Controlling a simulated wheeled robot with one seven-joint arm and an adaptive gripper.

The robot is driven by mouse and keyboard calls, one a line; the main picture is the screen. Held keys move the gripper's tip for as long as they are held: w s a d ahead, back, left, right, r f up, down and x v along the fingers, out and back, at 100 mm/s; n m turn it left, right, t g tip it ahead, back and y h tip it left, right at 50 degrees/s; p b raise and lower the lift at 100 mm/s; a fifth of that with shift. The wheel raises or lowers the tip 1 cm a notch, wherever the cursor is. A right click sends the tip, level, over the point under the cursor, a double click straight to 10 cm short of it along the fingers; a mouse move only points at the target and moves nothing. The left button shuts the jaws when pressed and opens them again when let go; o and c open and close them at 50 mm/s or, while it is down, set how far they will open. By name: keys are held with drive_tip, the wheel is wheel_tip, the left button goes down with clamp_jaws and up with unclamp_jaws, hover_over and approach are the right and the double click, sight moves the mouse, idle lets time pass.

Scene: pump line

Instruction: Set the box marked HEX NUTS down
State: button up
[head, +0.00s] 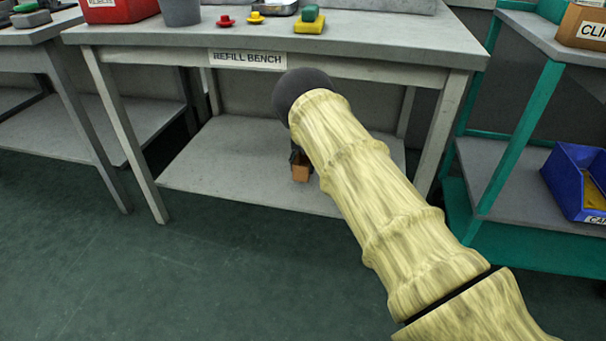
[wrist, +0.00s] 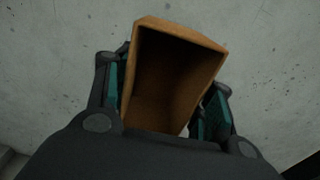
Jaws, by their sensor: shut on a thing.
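An open-topped brown box (wrist: 172,36) is between the two fingers of my gripper (wrist: 165,100) in the wrist view. The gripper is shut on it. The box's inside is dark and looks empty. No marking on it can be read. In the head view the small brown box (head: 300,172) shows just beyond my arm, in front of the lower shelf (head: 240,150) of the refill bench. My arm hides most of the gripper there. I cannot tell whether the box touches the shelf.
The refill bench (head: 390,37) has a top above the lower shelf and legs at its sides. On the top are a red bin (head: 118,10), small red and yellow parts and a yellow block. At right, a teal rack holds a blue bin (head: 565,180). The lower shelf's left part is clear.

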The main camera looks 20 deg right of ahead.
drive_tip(key=shift+w, duration=0.25)
drive_tip(key=shift+w+f+b, duration=0.1)
drive_tip(key=shift+f+b, duration=0.2)
drive_tip(key=shift+b, duration=0.1)
wheel_tip(320, 180, down, 3)
drive_tip(key=shift+b, duration=1.15)
drive_tip(key=shift+r, duration=0.1)
drive_tip(key=o, duration=1)
